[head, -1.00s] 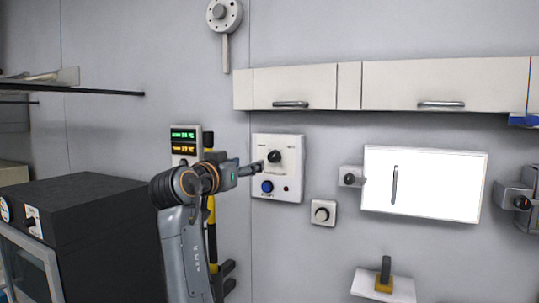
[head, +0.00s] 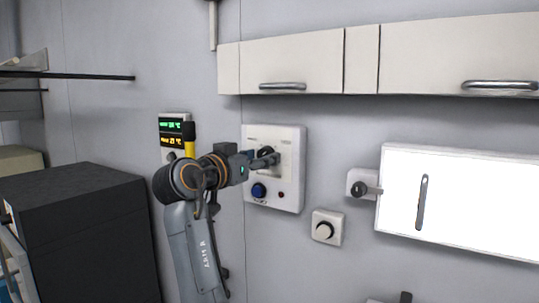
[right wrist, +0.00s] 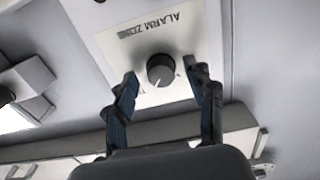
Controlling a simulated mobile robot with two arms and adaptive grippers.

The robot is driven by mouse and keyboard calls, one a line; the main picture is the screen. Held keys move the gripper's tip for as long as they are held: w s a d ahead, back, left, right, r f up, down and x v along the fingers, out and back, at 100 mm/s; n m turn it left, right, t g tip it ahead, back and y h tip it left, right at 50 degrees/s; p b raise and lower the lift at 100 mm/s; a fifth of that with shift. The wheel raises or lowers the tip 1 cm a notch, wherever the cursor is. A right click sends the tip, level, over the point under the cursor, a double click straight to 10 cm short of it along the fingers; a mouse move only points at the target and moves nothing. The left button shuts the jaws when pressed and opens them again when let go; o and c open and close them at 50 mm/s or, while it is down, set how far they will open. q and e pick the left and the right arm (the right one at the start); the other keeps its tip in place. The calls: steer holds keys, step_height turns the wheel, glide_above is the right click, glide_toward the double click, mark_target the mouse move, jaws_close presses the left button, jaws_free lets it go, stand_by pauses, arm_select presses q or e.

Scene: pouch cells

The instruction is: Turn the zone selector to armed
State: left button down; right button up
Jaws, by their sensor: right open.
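The zone selector is a dark round knob on a white wall panel (head: 290,185), which also carries a blue button (head: 259,190) and a small red light. In the right wrist view the knob (right wrist: 160,68) has a pale pointer mark and stands beside upside-down "ALARM ZONE" lettering (right wrist: 148,25). My right gripper (head: 268,157) is in front of the knob and partly hides it in the head view. In the right wrist view its open fingers (right wrist: 161,78) are on either side of the knob, with visible gaps. Whether the fingertips reach around it is unclear. My left gripper is not in view.
A display (head: 174,133) hangs left of the panel. A smaller round control (head: 326,227) and a bright white door (head: 470,200) are to its right. Cabinets (head: 310,60) run above. A black box-shaped unit (head: 75,230) stands at the left.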

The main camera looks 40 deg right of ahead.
steer(key=shift+s+a+r, duration=0.1)
steer(key=shift+a+r, duration=0.05)
steer(key=shift+a, duration=0.4)
steer(key=c, duration=0.3)
jaws_close()
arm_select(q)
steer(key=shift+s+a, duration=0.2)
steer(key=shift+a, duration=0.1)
